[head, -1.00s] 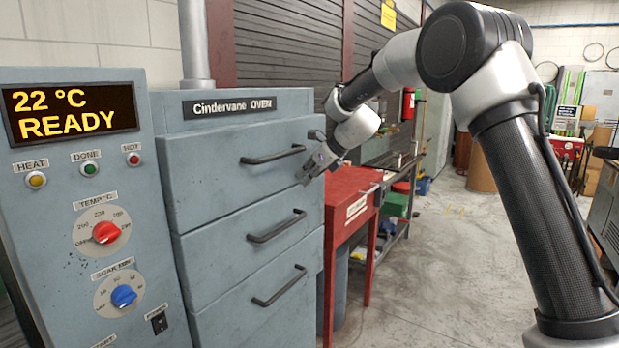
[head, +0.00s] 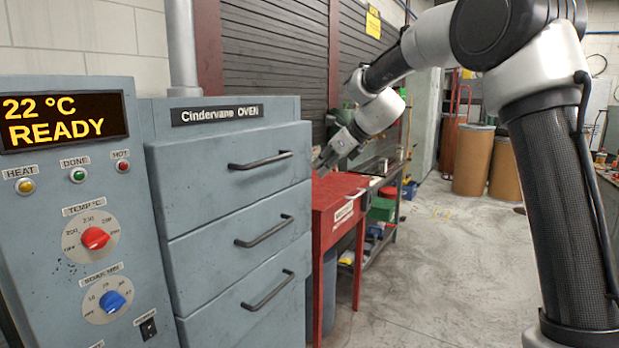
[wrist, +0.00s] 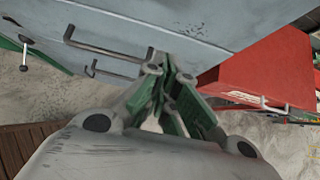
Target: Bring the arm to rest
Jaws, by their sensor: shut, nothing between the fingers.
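My gripper (head: 322,165) is shut and empty, in the air beside the right side of the oven's top drawer and over the near end of the red bench. In the wrist view my gripper (wrist: 172,80) shows its fingers together, with the grey oven front beyond them. The arm reaches from the right of the head view, bent at the elbow, with the forearm sloping down to the left. The grey-blue Cindervane oven (head: 225,185) has three drawers, all closed. Its display (head: 62,122) reads 22 °C READY.
The red bench (head: 333,200) stands right of the oven; its red top (wrist: 265,70) is right of my fingers in the wrist view. The control panel has a red knob (head: 95,238) and a blue knob (head: 112,301). Brown drums (head: 472,160) stand farther back. The floor between is open.

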